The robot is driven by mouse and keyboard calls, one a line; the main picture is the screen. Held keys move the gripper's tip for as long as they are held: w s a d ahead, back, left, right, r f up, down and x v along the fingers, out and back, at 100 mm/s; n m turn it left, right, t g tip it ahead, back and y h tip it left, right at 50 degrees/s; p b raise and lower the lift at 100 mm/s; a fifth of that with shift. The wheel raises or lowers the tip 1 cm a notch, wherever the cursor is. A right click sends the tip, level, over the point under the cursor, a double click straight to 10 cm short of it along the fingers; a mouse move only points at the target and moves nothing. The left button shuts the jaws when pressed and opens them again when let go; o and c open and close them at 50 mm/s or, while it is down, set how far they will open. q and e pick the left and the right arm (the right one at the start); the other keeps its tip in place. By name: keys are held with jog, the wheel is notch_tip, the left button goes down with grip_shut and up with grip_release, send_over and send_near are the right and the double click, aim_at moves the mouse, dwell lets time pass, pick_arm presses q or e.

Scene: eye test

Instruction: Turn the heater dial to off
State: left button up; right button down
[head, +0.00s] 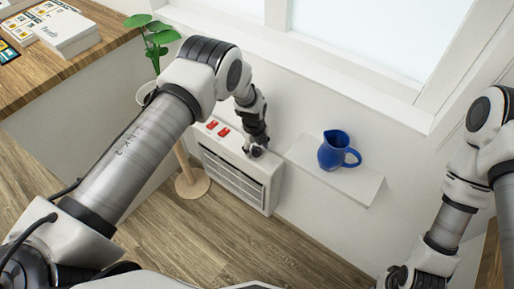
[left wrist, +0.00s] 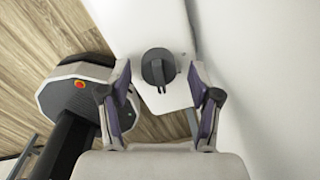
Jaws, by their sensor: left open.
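The white heater (head: 232,178) stands against the wall under the window, with a slatted grille on its front and two red switches (head: 217,128) on its top. My left gripper (head: 256,149) is over the right end of the heater top and hides the dial in the head view. In the left wrist view the dark round dial (left wrist: 154,68) has a raised bar running roughly up and down the picture. The open fingers of my left gripper (left wrist: 159,75) stand on either side of the dial, apart from it. My right gripper is out of view; only its arm shows at the right.
A blue jug (head: 332,152) stands on a white wall shelf (head: 364,186) just right of the heater. A potted plant (head: 157,38) is behind my left arm. A wooden counter (head: 88,62) with boxes is at the upper left. The floor in front is clear.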

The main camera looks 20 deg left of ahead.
pick_arm(q)
jog(key=shift+a+f, duration=0.1)
jog(key=shift+a, duration=0.05)
jog(key=c, duration=1.1)
jog(key=shift+c, duration=0.2)
jog(key=shift+n, duration=0.4)
jog(key=n+b, duration=0.2)
jog(key=n, duration=0.1)
jog(key=shift+n, duration=0.3)
jog(key=n+b, duration=0.2)
jog(key=n, duration=0.3)
jog(key=shift+f+n+y, duration=0.1)
jog(key=shift+n+y, duration=0.2)
jog(key=n+b, duration=0.2)
jog(key=n, duration=0.3)
jog(key=shift+d+n+b, duration=0.2)
jog(key=shift+n+b, duration=0.4)
jog(key=shift+n, duration=1.5)
jog(key=shift+s, duration=0.1)
